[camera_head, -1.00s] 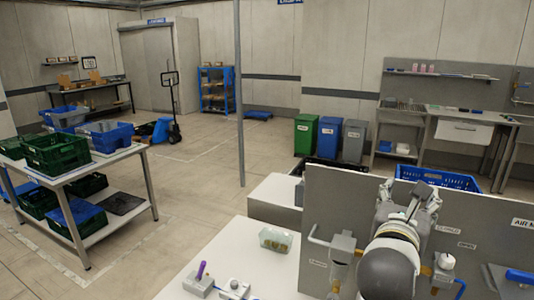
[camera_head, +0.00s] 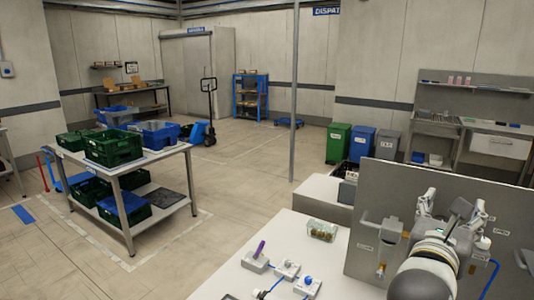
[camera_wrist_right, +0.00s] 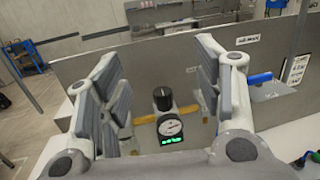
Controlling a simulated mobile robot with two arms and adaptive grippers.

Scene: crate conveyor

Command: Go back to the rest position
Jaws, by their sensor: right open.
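My right gripper (camera_head: 455,209) is at the lower right of the head view, in front of a grey upright panel (camera_head: 375,187). In the right wrist view my right gripper (camera_wrist_right: 158,95) has its two padded fingers wide apart with nothing held between them. Beyond the fingers, a gauge (camera_wrist_right: 170,126) with a black knob (camera_wrist_right: 163,98) and a green-lit display shows on the panel, apart from the fingers. My left gripper is not in the head view.
A white worktop (camera_head: 265,225) left of the panel carries a clear box (camera_head: 322,230) and small fixtures, one with a purple handle (camera_head: 259,249). A table (camera_head: 165,155) with green and blue crates stands at left. A pole (camera_head: 294,95) rises mid-room. Open floor (camera_head: 235,175) lies between.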

